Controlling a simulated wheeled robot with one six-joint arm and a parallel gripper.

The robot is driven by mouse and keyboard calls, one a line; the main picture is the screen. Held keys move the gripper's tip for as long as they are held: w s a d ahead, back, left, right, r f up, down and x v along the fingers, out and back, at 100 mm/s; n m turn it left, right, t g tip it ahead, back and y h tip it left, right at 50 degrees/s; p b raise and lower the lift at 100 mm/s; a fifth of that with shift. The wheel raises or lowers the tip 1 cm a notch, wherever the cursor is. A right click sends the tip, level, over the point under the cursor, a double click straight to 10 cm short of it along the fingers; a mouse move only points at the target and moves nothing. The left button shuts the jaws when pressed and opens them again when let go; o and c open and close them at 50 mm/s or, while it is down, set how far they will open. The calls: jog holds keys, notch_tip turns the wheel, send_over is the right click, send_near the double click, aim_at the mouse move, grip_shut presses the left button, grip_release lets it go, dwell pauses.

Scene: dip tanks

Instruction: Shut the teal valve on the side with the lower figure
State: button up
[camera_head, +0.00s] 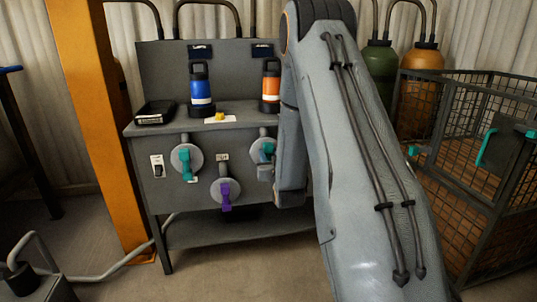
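A grey bench (160,220) carries valves on its front panel. The left teal valve (186,165) sits on a round pale plate, its handle roughly upright. The right teal valve (264,149) is partly hidden by my arm. A purple valve (225,194) is lower, between them. Two small dark displays, left (200,50) and right (262,50), are on the back panel. Their figures are too small to read. My gripper (266,172) seems to be at the right teal valve, mostly hidden by my arm. I cannot tell if it touches the valve or is open.
A blue bottle (201,90), an orange bottle (270,88) and a black tray (155,113) stand on the bench. A white switch (158,166) is at left. An orange post (92,120) stands at left. A wire cage (475,150) stands at right, with gas cylinders (419,85) behind.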

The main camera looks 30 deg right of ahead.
jog(key=shift+x, duration=1.2)
